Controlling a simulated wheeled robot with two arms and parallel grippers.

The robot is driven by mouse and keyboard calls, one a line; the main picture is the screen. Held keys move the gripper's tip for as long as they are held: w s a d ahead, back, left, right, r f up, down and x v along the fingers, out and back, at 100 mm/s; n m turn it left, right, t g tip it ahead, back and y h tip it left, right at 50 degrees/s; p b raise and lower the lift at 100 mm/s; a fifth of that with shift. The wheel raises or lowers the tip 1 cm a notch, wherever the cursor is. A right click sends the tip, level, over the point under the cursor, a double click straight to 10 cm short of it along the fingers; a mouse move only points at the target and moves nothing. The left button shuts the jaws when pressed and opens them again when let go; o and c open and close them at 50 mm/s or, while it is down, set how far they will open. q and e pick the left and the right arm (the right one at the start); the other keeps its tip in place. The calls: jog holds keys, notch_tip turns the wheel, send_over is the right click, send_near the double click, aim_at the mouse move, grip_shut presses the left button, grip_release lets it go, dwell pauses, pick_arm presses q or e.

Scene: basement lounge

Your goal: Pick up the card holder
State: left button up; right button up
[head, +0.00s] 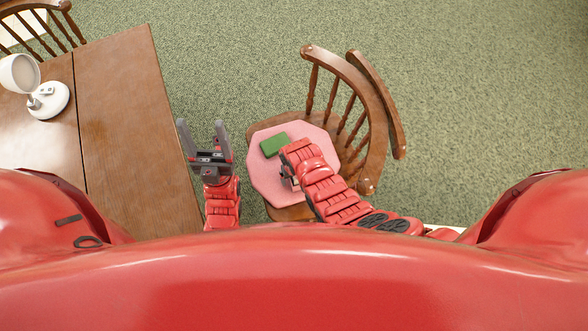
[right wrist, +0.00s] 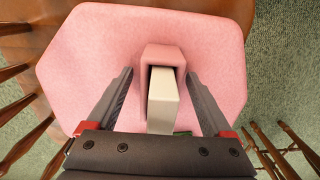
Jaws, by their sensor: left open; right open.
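A pink block-shaped thing (right wrist: 163,55) with a cream block (right wrist: 162,95) in front of it, which looks like the card holder, is on the pink seat pad of a wooden chair. In the right wrist view my right gripper (right wrist: 159,74) is open, with one finger on each side of it and gaps between. In the head view my right arm hides most of that spot. My left gripper (head: 202,124) is open and empty, between the table and the chair.
A green box-like item (head: 275,145) lies on the pink pad (head: 262,178), close to my right arm. The chair's curved wooden back (head: 362,85) rises at the right. A wooden table (head: 125,110) with a white lamp (head: 48,98) stands at the left. Green carpet is clear beyond.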

jog(key=shift+r, duration=0.1)
grip_shut()
jog(key=shift+r, duration=0.1)
